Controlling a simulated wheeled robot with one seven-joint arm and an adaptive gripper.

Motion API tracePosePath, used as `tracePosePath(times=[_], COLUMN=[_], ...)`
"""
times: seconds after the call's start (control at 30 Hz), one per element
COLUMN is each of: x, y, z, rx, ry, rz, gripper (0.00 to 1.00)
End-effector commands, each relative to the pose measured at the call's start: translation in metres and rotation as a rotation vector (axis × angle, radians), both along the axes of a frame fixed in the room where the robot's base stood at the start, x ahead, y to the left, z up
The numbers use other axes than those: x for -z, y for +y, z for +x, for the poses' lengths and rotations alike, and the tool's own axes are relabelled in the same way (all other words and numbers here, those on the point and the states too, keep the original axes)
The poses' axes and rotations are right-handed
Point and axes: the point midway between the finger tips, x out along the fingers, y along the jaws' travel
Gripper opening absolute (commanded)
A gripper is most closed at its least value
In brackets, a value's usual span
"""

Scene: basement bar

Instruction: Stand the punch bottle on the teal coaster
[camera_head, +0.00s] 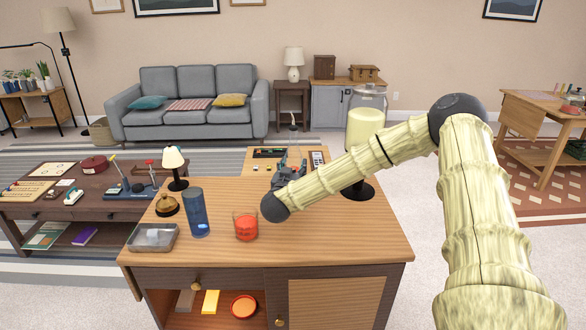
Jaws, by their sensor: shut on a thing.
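My gripper (291,168) is over the far part of the wooden counter, partly hidden by my own forearm. It is shut on a slim, pale, see-through thing (294,152) that stands up above the fingers and looks like the punch bottle. It appears roughly upright, but it is small and its lower end is hidden, so I cannot tell whether it touches the surface. I cannot make out the teal coaster; my arm covers part of the counter.
On the counter (320,238) stand a metal tray (153,238), a blue tumbler (197,213), a red glass (245,226), a brass bell (167,205) and a black-based drink dispenser (362,132). The front right counter is clear.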

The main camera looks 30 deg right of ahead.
Motion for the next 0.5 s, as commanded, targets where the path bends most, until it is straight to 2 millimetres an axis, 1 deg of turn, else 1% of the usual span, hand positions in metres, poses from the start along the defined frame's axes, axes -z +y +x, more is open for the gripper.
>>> tracePosePath(times=[0.13, 0.17, 0.2, 0.27, 0.5], x=[0.0012, 0.0023, 0.0022, 0.0023, 0.0022], y=[0.0001, -0.0001, -0.0002, -0.0002, -0.0001], z=[0.0004, 0.0, -0.0001, -0.0001, -0.0001], rx=[0.0, 0.0, 0.0, 0.0, 0.0], ry=[-0.002, 0.0, 0.0, 0.0, 0.0], rz=[-0.001, 0.0, 0.0, 0.0, 0.0], gripper=[0.02, 0.55, 0.63, 0.73, 0.73])
